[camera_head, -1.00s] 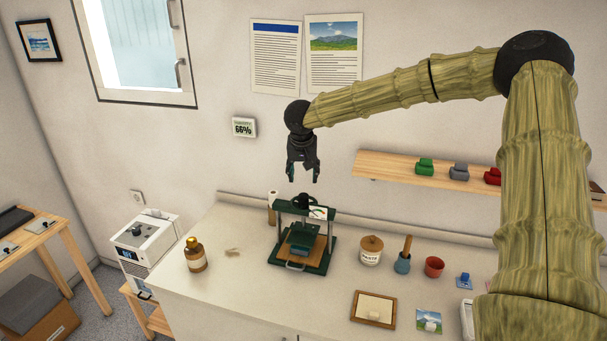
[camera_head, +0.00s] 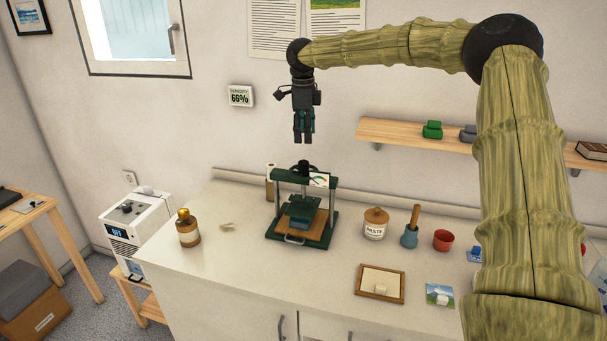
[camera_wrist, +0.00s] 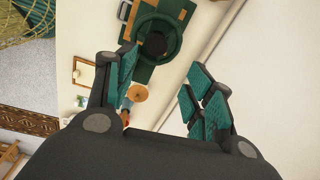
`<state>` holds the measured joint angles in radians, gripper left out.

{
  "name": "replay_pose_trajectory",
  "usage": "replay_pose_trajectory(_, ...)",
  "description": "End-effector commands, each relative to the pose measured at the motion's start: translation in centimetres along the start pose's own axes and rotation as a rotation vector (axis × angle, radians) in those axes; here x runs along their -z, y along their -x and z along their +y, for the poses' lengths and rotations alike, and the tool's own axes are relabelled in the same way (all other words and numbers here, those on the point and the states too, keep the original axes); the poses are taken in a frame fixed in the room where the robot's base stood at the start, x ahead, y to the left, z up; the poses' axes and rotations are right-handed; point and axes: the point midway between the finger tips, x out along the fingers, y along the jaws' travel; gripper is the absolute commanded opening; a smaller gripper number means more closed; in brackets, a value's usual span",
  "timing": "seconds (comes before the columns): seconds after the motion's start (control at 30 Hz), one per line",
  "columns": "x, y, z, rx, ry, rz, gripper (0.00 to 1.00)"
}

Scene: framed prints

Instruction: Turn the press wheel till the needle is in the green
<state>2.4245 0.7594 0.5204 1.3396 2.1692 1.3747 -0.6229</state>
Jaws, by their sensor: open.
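The green press (camera_head: 290,238) stands on the white counter. Its dark wheel (camera_head: 303,169) sits on top, and the wheel also shows from above in the wrist view (camera_wrist: 157,40). A small white gauge (camera_head: 320,180) with a coloured arc is at the press's upper right; its needle is too small to read. A green block lies under the frame on a wooden board. My gripper (camera_head: 304,138) points down above the wheel, apart from it. In the wrist view its teal-padded fingers (camera_wrist: 160,95) are spread with nothing between them.
On the counter (camera_head: 235,275) a brown bottle (camera_head: 188,230) stands left of the press. A paste jar (camera_head: 375,224), a blue pot with a handle (camera_head: 410,230) and a red cup (camera_head: 443,240) stand right. A wall shelf (camera_head: 400,135) is right of my gripper.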

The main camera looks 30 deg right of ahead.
Motion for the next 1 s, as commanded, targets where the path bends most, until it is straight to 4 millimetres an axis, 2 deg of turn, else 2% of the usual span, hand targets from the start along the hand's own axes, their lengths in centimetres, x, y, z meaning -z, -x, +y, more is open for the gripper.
replay_pose_trajectory(0.03, -0.2, -0.4, -0.1, -0.015, -0.063, -0.007, 0.53)
replay_pose_trajectory(0.13, -0.4, -0.1, 0.0, -0.04, -0.154, -0.014, 0.53)
replay_pose_trajectory(0.37, -0.6, -0.4, 0.1, -0.057, -0.211, -0.015, 0.53)
replay_pose_trajectory(1.0, -0.7, -9.3, 0.5, -0.056, -0.209, -0.014, 0.53)
